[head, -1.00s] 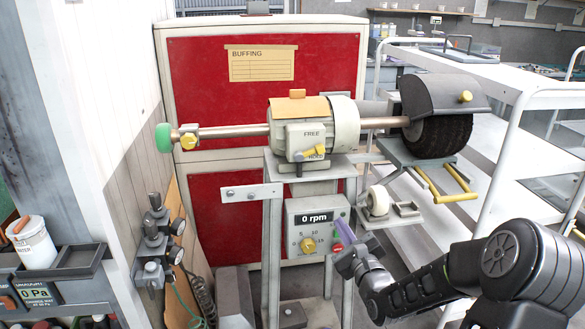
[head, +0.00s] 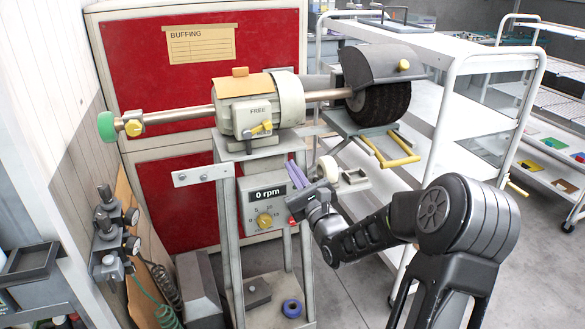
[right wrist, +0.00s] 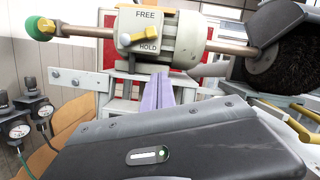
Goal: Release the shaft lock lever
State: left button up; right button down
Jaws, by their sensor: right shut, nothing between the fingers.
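The yellow shaft lock lever (head: 262,128) sits on the end face of the pale motor housing (head: 240,115), beside a plate marked FREE. In the right wrist view the lever (right wrist: 138,37) lies between the words FREE above and HOLD below, its arm pointing right and slightly up. My right gripper (head: 297,174) has purple fingers and is shut and empty. It is below and to the right of the lever, apart from it, near the 0 rpm panel. Its fingers (right wrist: 158,90) point up towards the motor in the wrist view. My left gripper is not in view.
A dark brush (head: 380,104) under a grey hood (head: 384,66) is at the shaft's right end. A green knob (head: 107,126) ends the left shaft. The control panel (head: 265,205) is below the motor. A white cart (head: 470,75) stands to the right.

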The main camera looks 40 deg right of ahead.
aim_at(272, 128)
jog(key=w+r+p, duration=0.3)
jog(key=w+r, duration=0.2)
jog(key=w, duration=0.2)
jog(key=shift+w+d+r, duration=0.25)
jog(key=shift+w, duration=0.1)
